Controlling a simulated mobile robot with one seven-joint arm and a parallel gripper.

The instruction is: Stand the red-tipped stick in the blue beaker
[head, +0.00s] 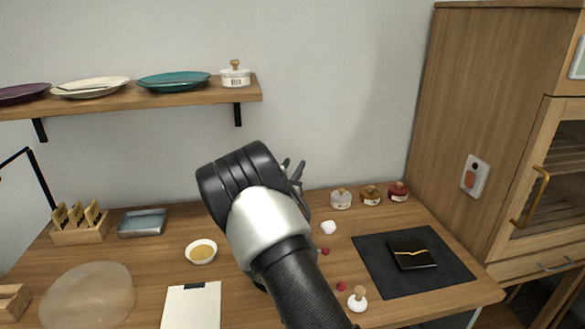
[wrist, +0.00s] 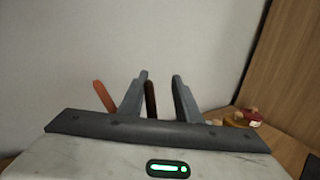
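My gripper (head: 293,172) is raised in front of the wall, beyond my arm's dark wrist. In the wrist view its two grey fingers (wrist: 161,90) stand apart. A dark brown stick (wrist: 151,98) shows upright in the gap between them, and I see no finger touching it. An orange-red stick (wrist: 103,95) leans left, outside the left finger. I cannot tell whether either is the red-tipped stick. No blue beaker is recognisable in either view; my arm hides the middle of the table.
Small red round things (head: 341,286) lie right of my arm, near a white knobbed piece (head: 357,303). A dark mat (head: 440,282) bears a black gold-seamed slab (head: 412,254). Small jars (head: 341,200) stand at the back. A shelf (head: 180,97) with plates hangs left.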

